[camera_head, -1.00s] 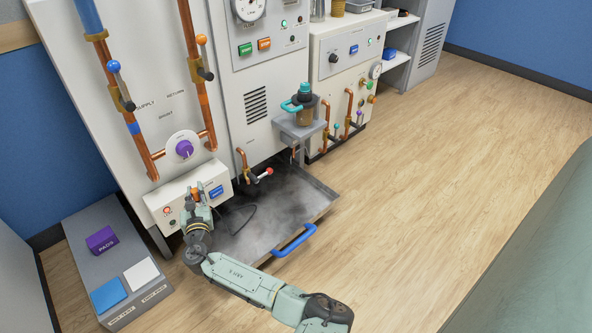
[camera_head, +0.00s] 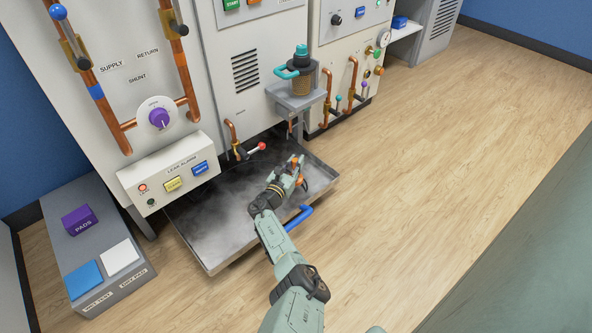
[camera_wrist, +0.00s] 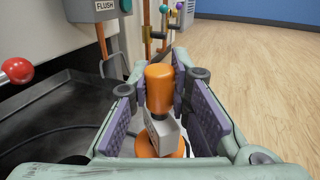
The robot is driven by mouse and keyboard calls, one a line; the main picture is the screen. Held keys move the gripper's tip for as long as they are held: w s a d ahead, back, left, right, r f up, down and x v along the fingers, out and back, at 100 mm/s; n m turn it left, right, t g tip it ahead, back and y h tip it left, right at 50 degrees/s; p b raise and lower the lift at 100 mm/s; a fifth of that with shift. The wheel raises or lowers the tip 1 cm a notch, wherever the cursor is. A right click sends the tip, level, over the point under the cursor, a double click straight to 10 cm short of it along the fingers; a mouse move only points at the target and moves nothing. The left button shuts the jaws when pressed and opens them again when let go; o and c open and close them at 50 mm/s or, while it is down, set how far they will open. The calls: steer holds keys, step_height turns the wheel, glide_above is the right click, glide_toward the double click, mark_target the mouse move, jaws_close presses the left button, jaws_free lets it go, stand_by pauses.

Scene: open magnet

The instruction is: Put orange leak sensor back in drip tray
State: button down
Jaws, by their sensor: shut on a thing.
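The orange leak sensor (camera_wrist: 159,88) is between the purple pads of my gripper (camera_wrist: 160,115) in the wrist view, with its rounded orange top up and a grey block and orange base below. In the head view my gripper (camera_head: 297,170) is over the right part of the drip tray (camera_head: 205,225), and only a little orange shows at its fingers. The tray is a wide, shallow metal pan with a blue handle (camera_head: 298,218) at its front. I cannot tell whether the sensor touches the tray floor.
A red-knobbed valve (camera_head: 262,146) sticks out over the tray's back; it shows at left in the wrist view (camera_wrist: 17,71). A small shelf (camera_head: 297,97) with a filter jar stands behind. The leak alarm box (camera_head: 170,175) is at left. A dark cable (camera_wrist: 50,140) lies in the tray.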

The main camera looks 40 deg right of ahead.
steer(key=shift+f+b, duration=2.1)
steer(key=shift+f, duration=1.6)
steer(key=c, duration=1.5)
jaws_free()
steer(key=shift+a+r+p, duration=0.25)
steer(key=shift+r+p, duration=0.05)
steer(key=shift+p, duration=0.3)
steer(key=shift+p+v, duration=2.8)
steer(key=shift+v, duration=0.8)
steer(key=shift+f, duration=0.1)
